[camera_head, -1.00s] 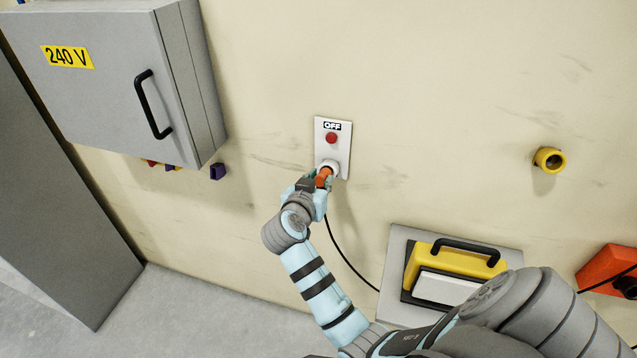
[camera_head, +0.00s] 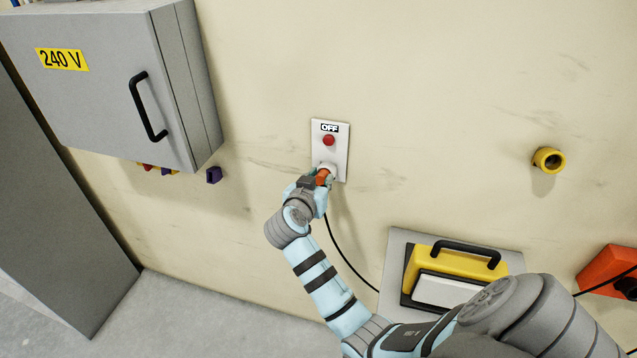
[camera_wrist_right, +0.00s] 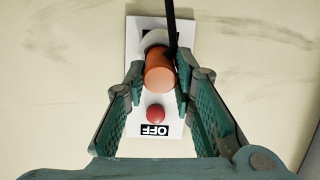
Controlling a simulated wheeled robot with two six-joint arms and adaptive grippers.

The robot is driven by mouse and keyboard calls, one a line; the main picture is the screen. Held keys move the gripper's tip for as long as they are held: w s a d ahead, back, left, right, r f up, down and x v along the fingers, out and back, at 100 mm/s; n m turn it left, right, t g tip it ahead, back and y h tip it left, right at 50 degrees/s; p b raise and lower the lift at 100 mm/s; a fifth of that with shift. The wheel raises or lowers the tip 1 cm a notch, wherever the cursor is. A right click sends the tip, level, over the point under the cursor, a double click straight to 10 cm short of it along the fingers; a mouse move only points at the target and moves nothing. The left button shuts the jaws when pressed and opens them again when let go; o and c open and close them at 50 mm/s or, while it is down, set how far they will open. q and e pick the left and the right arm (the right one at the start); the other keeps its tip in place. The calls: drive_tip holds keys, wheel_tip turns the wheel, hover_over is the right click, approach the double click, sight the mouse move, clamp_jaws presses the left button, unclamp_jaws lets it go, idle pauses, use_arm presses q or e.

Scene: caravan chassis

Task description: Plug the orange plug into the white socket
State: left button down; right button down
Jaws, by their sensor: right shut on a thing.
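The orange plug (camera_head: 322,177) is between the fingers of my right gripper (camera_head: 318,184), at the lower part of the white wall plate. The white socket (camera_head: 328,168) shows just above it, and the plug's front meets it or is inside it; how deep I cannot tell. In the right wrist view the orange plug (camera_wrist_right: 160,74) lies in line with the white socket (camera_wrist_right: 157,40), its black cable running up past it. The right gripper (camera_wrist_right: 160,92) has a finger on each side of the plug. My left gripper is not in view.
The white plate (camera_head: 341,140) has an OFF label and a red button (camera_head: 328,140). A grey 240 V cabinet (camera_head: 115,85) hangs at the left. A yellow ring fitting (camera_head: 548,160) is on the wall at the right. A yellow case with black handle (camera_head: 450,258) stands below. The black cable (camera_head: 343,258) hangs down.

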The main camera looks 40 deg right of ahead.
drive_tip(key=shift+w+d+f, duration=0.2)
drive_tip(key=shift+w+d, duration=0.05)
drive_tip(key=shift+d, duration=0.1)
drive_tip(key=c, duration=1.3)
unclamp_jaws()
drive_tip(key=v, duration=0.7)
drive_tip(key=shift+s+a+r, duration=0.15)
drive_tip(key=shift+s+a, duration=0.1)
drive_tip(key=shift+w+d, duration=0.1)
